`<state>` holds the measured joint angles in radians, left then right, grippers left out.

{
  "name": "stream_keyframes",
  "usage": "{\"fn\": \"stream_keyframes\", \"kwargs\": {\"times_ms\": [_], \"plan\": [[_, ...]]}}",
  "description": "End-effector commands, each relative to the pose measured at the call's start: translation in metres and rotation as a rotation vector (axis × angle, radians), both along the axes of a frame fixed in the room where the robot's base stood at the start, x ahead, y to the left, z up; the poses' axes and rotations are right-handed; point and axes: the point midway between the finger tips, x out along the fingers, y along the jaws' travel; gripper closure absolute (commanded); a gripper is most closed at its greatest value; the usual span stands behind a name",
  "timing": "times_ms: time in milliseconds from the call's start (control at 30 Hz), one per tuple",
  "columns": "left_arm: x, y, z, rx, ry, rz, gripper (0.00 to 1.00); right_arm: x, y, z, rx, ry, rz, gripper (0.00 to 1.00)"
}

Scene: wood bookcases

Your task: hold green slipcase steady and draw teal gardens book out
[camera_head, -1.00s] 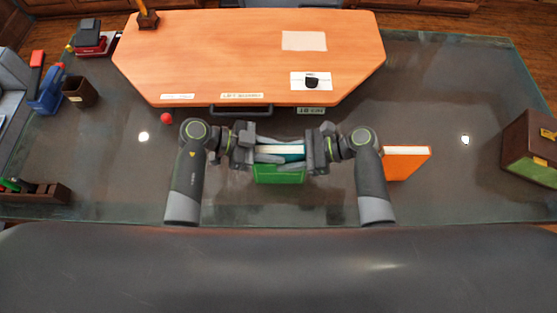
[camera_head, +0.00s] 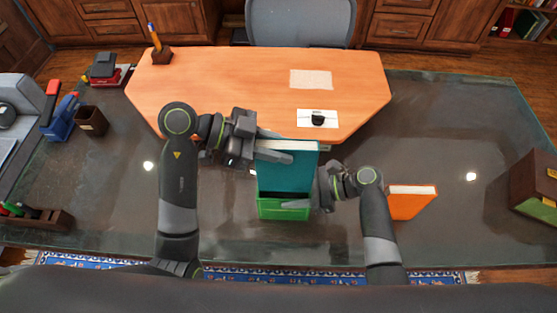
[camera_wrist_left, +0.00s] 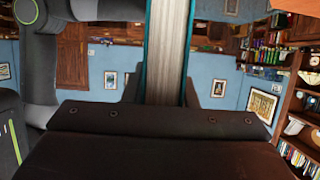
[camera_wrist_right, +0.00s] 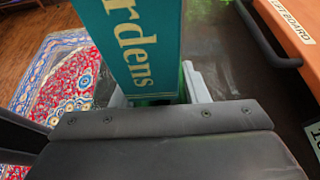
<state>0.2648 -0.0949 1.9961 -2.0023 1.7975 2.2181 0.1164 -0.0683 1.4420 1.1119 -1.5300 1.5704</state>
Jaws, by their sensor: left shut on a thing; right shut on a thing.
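The teal gardens book (camera_head: 287,178) stands upright above the green slipcase (camera_head: 282,211), most of its height out. I cannot tell whether its lower end is still inside. My left gripper (camera_head: 281,147) is shut on the book near its top; the left wrist view shows its pale pages and teal covers (camera_wrist_left: 168,50). My right gripper (camera_head: 319,194) is shut on the slipcase, low on its right side. In the right wrist view the teal spine (camera_wrist_right: 133,45) reads "rdens", and a little green slipcase (camera_wrist_right: 158,101) shows below it, mostly hidden.
An orange book (camera_head: 410,204) stands right of my right arm. A brown and green box (camera_head: 536,185) is at the right edge. A raised wooden desk panel (camera_head: 235,85) lies behind, with a white paper and dark object. Glass around the slipcase is mostly clear.

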Motion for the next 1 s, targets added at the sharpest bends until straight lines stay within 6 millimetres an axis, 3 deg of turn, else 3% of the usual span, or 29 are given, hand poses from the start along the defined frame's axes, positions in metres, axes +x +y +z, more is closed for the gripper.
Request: {"fn": "stream_keyframes", "kwargs": {"times_ms": [133, 400, 433, 600, 1000], "plan": [[-0.0004, -0.0002, 0.0111, -0.001, -0.002, -0.002, 1.0, -0.0003, -0.0001, -0.0004, 0.0, 0.001, 0.001, 0.85], [-0.0005, -0.0002, 0.0127, -0.002, -0.001, -0.001, 1.0, -0.0003, -0.0001, -0.0004, -0.001, 0.001, 0.001, 0.85], [-0.0005, -0.0003, 0.0127, -0.002, -0.001, -0.001, 1.0, -0.0003, -0.0001, -0.0004, -0.001, 0.001, 0.001, 0.58], [-0.0005, -0.0002, 0.0125, -0.002, -0.001, -0.001, 1.0, -0.0002, 0.0, -0.0003, 0.0, 0.001, 0.0, 0.36], [-0.0005, -0.0003, 0.0124, -0.002, -0.001, -0.001, 1.0, 0.0002, -0.0076, 0.0022, -0.002, 0.0, -0.001, 0.34]]}}
